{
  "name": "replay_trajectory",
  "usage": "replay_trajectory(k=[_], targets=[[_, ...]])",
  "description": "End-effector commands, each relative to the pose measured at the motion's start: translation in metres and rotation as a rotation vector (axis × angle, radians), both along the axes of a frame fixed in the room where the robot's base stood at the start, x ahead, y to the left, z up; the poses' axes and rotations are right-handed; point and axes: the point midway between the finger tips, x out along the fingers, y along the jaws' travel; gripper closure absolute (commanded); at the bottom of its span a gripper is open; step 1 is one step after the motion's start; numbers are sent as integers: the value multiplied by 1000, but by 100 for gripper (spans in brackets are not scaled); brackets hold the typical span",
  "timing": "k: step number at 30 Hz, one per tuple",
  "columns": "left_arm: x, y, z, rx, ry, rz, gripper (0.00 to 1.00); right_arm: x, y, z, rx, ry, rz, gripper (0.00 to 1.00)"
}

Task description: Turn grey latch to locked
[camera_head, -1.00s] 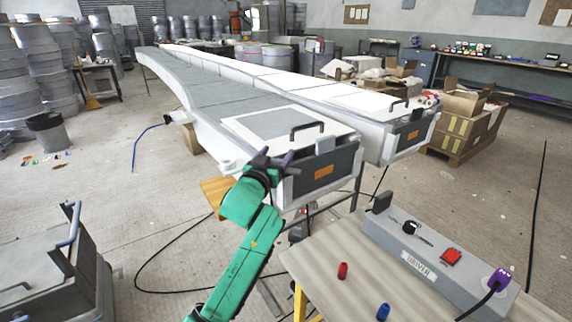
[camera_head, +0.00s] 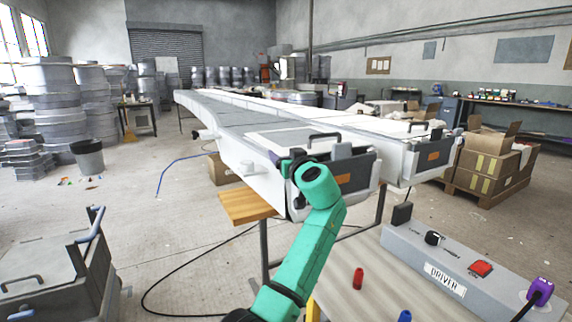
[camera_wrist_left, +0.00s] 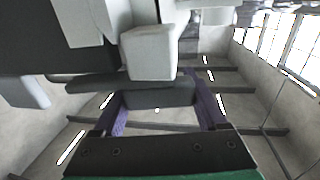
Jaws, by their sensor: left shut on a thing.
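My left gripper (camera_head: 296,160) is at the near end of the left mould (camera_head: 268,174), at the left corner of its dark end panel (camera_head: 356,172). My green wrist hides most of the fingers in the head view. In the left wrist view the purple fingers (camera_wrist_left: 160,93) are closed on the two ends of a dark grey bar, which I take to be the grey latch (camera_wrist_left: 160,95). A pale grey block (camera_wrist_left: 150,52) sits just beyond it. Which way the latch is turned cannot be told. My right gripper is not in view.
A wooden table (camera_head: 342,282) at the lower right holds a grey driver box (camera_head: 455,268), a red cap (camera_head: 358,278) and a blue cap (camera_head: 405,315). A second mould (camera_head: 405,158) stands just right of the first. A grey case (camera_head: 52,265) is at the lower left.

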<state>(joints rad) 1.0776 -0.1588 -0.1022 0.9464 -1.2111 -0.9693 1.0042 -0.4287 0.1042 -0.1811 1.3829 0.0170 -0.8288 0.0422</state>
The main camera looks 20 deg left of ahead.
Motion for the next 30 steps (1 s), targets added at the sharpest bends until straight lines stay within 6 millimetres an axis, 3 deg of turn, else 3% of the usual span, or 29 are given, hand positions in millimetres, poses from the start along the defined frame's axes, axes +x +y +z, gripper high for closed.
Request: replay_trajectory(k=[10, 26, 27, 29, 30], targets=[[-3, 4, 0, -2, 3, 157, 100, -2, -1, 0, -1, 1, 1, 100], [-4, 5, -1, -4, 2, 186, 100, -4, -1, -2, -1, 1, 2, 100], [-4, 5, -1, -4, 2, 186, 18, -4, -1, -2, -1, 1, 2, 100], [-4, 5, -1, -4, 2, 186, 0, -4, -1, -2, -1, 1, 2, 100], [-4, 5, -1, -4, 2, 185, 0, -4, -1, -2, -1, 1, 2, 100]])
